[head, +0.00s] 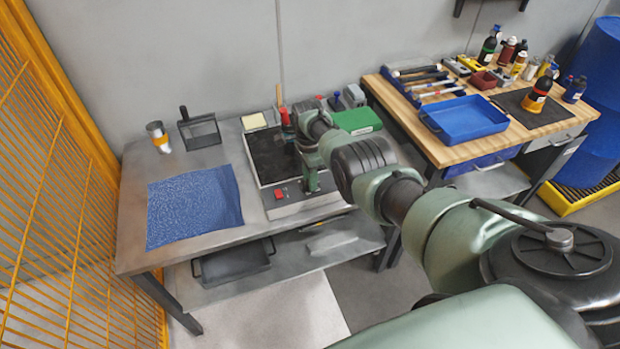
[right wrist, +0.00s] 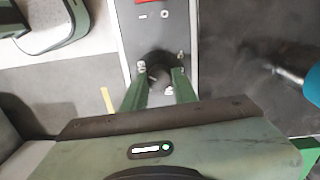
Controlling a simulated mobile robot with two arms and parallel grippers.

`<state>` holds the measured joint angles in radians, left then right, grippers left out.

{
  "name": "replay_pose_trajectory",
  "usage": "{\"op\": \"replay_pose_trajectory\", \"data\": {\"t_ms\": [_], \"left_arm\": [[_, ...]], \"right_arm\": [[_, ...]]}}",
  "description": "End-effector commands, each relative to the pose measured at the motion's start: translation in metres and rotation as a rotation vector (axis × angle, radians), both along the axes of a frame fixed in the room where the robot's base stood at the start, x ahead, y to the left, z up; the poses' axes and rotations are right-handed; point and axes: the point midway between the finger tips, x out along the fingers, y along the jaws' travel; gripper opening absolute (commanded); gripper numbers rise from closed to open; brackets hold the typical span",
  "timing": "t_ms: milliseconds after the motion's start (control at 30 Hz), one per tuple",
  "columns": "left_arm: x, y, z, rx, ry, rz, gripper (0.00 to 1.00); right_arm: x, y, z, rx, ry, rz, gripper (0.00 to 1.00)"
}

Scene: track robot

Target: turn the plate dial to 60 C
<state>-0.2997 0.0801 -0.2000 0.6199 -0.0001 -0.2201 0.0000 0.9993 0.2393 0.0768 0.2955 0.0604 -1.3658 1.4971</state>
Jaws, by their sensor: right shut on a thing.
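The hot plate has a black top (head: 268,158) and a pale front panel (head: 290,208) with a red switch (head: 280,193); it stands on the grey bench. My right gripper (head: 312,190) points down at the right part of this panel and hides the dial in the head view. In the right wrist view, the green fingers of my right gripper (right wrist: 160,73) are shut on the dark round dial (right wrist: 157,81), one on each side. The panel (right wrist: 133,32) shows there too. My left gripper is not in view.
A green box (head: 356,121) is behind the arm. A wooden table (head: 455,153) with a blue tray (head: 464,119) stands right.

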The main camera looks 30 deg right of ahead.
Motion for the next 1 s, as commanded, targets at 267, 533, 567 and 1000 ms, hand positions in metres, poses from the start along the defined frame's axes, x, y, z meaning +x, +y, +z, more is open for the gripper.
{"op": "replay_pose_trajectory", "data": {"t_ms": [267,533,567,1000], "left_arm": [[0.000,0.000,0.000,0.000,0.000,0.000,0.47],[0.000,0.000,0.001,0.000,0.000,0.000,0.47],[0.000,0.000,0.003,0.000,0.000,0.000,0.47],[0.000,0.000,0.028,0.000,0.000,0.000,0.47]], "right_arm": [[0.003,-0.001,0.003,-0.002,-0.008,-0.002,0.50],[0.001,0.000,0.003,0.000,-0.003,0.000,0.50],[0.001,0.000,0.004,0.000,-0.004,0.000,0.50],[0.006,-0.001,0.068,-0.001,-0.008,-0.001,0.50]]}}
